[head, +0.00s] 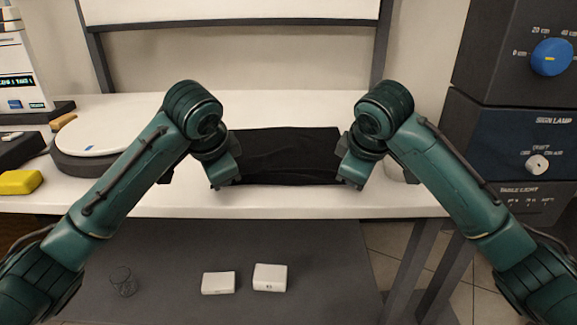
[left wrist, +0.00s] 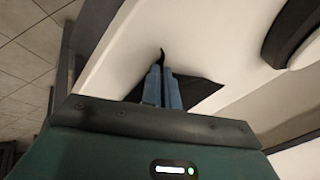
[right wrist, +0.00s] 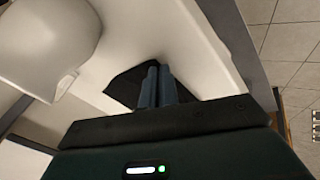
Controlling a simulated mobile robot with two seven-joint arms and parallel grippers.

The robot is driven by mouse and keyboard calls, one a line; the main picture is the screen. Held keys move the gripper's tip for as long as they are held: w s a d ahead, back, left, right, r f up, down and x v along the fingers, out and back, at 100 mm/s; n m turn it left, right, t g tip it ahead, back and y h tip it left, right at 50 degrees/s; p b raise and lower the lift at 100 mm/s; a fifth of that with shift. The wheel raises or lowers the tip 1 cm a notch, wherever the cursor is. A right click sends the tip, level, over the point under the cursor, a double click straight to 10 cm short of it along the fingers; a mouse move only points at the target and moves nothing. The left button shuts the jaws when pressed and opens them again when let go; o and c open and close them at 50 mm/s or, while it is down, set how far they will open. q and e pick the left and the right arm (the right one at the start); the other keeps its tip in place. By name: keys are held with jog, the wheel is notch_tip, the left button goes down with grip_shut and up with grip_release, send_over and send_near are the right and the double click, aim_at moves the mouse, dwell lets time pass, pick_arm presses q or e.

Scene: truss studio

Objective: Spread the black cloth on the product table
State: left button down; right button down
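The black cloth (head: 288,155) lies as a dark, slightly creased rectangle on the white product table (head: 300,203), between my two grippers. My left gripper (head: 226,180) is at the cloth's left side. In the left wrist view its fingers are together, with black cloth (left wrist: 205,91) beside them and a bit past their tips. My right gripper (head: 346,180) is at the cloth's right side. In the right wrist view its fingers are together against the cloth (right wrist: 125,87). Both appear shut on the cloth. The pinched edges are partly hidden by the fingers.
A round turntable (head: 90,152) and a yellow block (head: 20,182) are at the left. A white rounded vessel (right wrist: 45,45) stands near my right gripper. Dark control boxes (head: 515,145) rise at the right. Two white boxes (head: 270,278) and a glass (head: 123,283) sit below.

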pick_arm(q)
jog(key=shift+w+a, duration=0.1)
pick_arm(e)
jog(key=shift+w+d, duration=0.1)
pick_arm(q)
jog(key=c, duration=1.3)
grip_release()
pick_arm(e)
jog(key=c, duration=1.3)
grip_release()
pick_arm(q)
jog(key=v, duration=0.5)
jog(key=s+v, duration=0.1)
jog(key=v, duration=0.4)
jog(key=shift+s+r, duration=0.15)
pick_arm(e)
jog(key=v, duration=0.5)
jog(key=s+v, duration=0.1)
jog(key=v, duration=0.4)
jog(key=shift+s+r, duration=0.15)
